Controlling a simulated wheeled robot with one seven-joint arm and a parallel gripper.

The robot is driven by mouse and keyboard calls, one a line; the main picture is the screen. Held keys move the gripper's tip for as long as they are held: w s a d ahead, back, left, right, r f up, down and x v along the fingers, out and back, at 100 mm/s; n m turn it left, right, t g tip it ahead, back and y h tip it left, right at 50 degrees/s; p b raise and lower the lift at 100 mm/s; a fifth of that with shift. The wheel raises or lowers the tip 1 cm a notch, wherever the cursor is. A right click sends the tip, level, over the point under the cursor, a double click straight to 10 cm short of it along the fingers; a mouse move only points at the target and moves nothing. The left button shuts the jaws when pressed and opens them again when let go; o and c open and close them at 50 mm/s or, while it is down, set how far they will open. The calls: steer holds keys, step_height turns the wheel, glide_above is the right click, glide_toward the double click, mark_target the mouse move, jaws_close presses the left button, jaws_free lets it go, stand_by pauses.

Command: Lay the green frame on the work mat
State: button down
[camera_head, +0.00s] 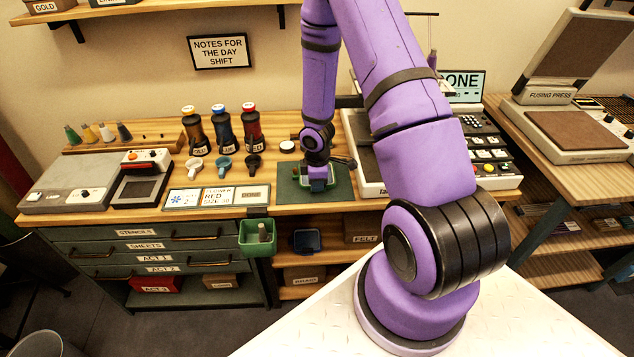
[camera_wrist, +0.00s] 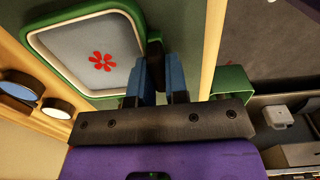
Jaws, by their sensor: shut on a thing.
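The green frame (camera_wrist: 136,22) has rounded corners and a pale inside with a red flower figure, seen in the wrist view. My gripper (camera_wrist: 159,72) is shut on the frame's edge, with blue fingers on either side of the grip point. In the head view my gripper (camera_head: 318,184) is low over the dark green work mat (camera_head: 290,192), and the arm hides most of the frame. The frame is over the mat, but I cannot tell whether it touches it.
A green bin (camera_head: 258,240) hangs on the table's front edge. Several capped bottles (camera_head: 222,130) and small round-topped tools (camera_head: 224,163) stand left of the mat. A sign panel (camera_head: 215,196) lies in front of them. A white machine (camera_head: 368,160) stands close on the right.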

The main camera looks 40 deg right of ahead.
steer(key=c, duration=1)
jaws_free()
step_height(320, 180, up, 25)
steer(key=s+a+m+t+h, duration=0.1)
steer(key=s+a+m+h, duration=0.1)
steer(key=m, duration=0.1)
steer(key=s+a+r+m+t+y, duration=0.1)
steer(key=s+a+r+m, duration=0.3)
steer(key=s+r, duration=0.6)
steer(key=s+a+r+m+t+y, duration=0.1)
steer(key=s+a+r+m+t, duration=0.2)
steer(key=s+a+r, duration=0.4)
steer(key=s+r+m, duration=0.1)
steer(key=s+r, duration=0.2)
steer(key=r, duration=0.2)
steer(key=shift+r, duration=0.2)
